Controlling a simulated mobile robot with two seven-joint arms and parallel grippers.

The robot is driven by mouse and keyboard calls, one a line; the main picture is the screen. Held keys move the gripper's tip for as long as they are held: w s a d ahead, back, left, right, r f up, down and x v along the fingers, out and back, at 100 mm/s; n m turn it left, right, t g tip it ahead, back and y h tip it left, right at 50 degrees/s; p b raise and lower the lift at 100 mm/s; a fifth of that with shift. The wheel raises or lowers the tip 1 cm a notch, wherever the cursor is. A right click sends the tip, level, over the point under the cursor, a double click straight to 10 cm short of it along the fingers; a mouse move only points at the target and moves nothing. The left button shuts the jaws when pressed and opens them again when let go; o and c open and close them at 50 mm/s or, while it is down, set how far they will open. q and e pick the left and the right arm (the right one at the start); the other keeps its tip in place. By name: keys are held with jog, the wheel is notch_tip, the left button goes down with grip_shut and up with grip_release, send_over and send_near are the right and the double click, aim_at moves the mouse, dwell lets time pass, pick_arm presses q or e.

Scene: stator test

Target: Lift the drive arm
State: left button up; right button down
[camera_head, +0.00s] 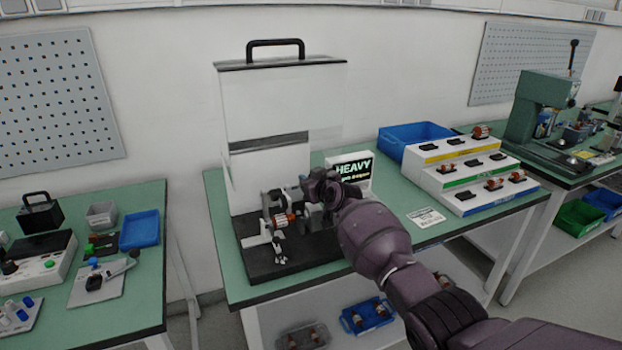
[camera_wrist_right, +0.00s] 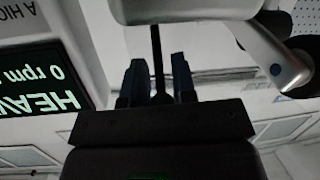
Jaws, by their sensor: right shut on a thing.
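The test stand (camera_head: 285,262) has a black base on the middle table, with a copper-coloured stator (camera_head: 284,219) mounted on it. My right gripper (camera_head: 318,188) reaches in from the right at the stand's upper mechanism and hides part of it. In the right wrist view its two dark fingers (camera_wrist_right: 156,82) stand on either side of a slim dark rod (camera_wrist_right: 157,50) with a rounded end, and the gripper is shut on it. This rod appears to be the handle of the drive arm, whose grey body (camera_wrist_right: 185,10) shows above it. My left gripper is out of view.
A clear guard with a black handle (camera_head: 275,44) is raised behind the stand. A display reading HEAVY (camera_head: 353,169) stands just right of my gripper. A stepped rack (camera_head: 455,170) and a blue bin (camera_head: 410,133) stand farther right.

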jog(key=shift+w+r, duration=0.1)
dwell(0.3)
jog(key=c, duration=1)
grip_release()
jog(key=shift+s+d+r+p, duration=0.15)
jog(key=shift+s+r+p, duration=0.1)
jog(key=shift+s+p, duration=0.2)
jog(key=shift+p+v, duration=1.8)
jog(key=shift+v, duration=3.15)
